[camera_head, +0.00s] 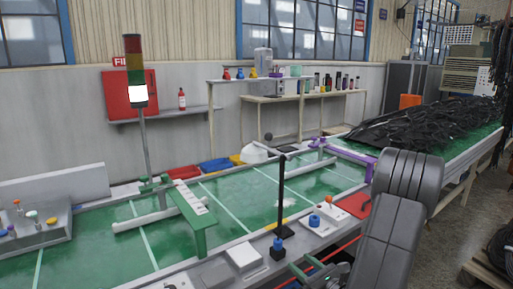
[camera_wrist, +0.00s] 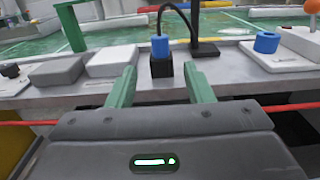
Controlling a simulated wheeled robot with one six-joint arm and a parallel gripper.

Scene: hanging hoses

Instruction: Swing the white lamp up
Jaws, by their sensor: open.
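A white, dome-shaped thing, which looks like the lamp's shade (camera_head: 254,153), sits at the far side of the green bench in the head view. A thin black post (camera_head: 281,195) stands in front of it and to its right; I cannot tell whether they are joined. In the wrist view the post (camera_wrist: 195,22) rises from a flat black base, with a curved black hose (camera_wrist: 175,8) beside it. My gripper (camera_wrist: 160,92) is open and empty at the bench's front edge. Its green fingers also show low in the head view (camera_head: 308,268). The shade is not clearly seen in the wrist view.
A black block with a blue knob (camera_wrist: 161,50) stands just beyond and between the fingers. Grey and white boxes (camera_wrist: 112,62) lie to its left, another blue knob (camera_wrist: 266,43) to its right. A green bracket (camera_head: 190,215) and a signal tower (camera_head: 138,95) stand left.

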